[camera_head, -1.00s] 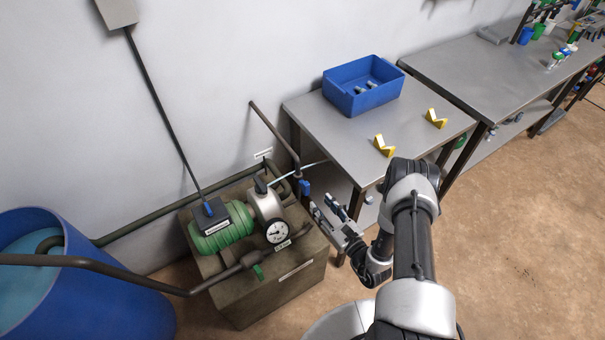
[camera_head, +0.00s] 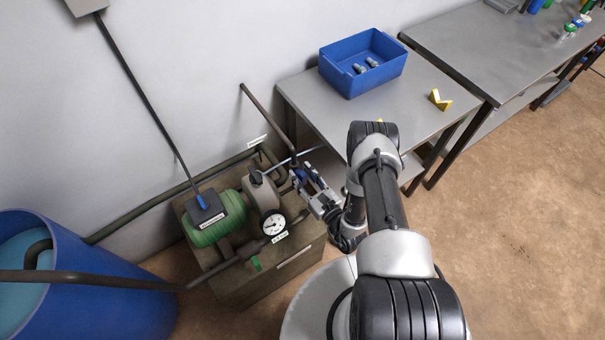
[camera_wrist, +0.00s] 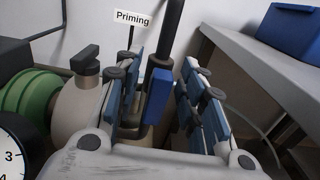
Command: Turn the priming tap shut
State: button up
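The priming tap's blue handle (camera_wrist: 158,96) stands upright in the wrist view, in front of a dark vertical pipe (camera_wrist: 171,30). A small "Priming" sign (camera_wrist: 131,20) is behind it. My gripper (camera_head: 307,181) is at the pipe on the right side of the pump, in the head view. Its blue-padded fingers are open, one on each side of the handle. A gap shows between the handle and the right finger; I cannot tell whether the left finger touches it. The tap's body is partly hidden by my gripper.
The green pump (camera_head: 214,222) with a round gauge (camera_head: 273,223) sits on a block (camera_head: 235,292) left of my gripper. A blue barrel (camera_head: 95,285) stands further left. A grey table (camera_head: 310,98) with a blue bin (camera_head: 345,82) is close on the right.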

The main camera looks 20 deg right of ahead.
grip_shut()
dwell(0.5)
jog(key=m+b, duration=0.1)
jog(key=m, duration=0.2)
jog(key=shift+w+d+f+m+b, duration=0.1)
jog(key=shift+w+d+m+b, duration=0.05)
jog(key=shift+d+m+b, duration=0.2)
jog(key=m+b, duration=0.1)
jog(key=m, duration=0.4)
jog(key=f+m+b, duration=0.1)
jog(key=m+b, duration=0.1)
jog(key=m, duration=0.2)
jog(key=d+m+b, duration=0.1)
jog(key=m+b, duration=0.1)
jog(key=m, duration=0.3)
jog(key=shift+w+f+m, duration=0.2)
jog(key=shift+f+m, duration=0.1)
jog(key=shift+m, duration=0.05)
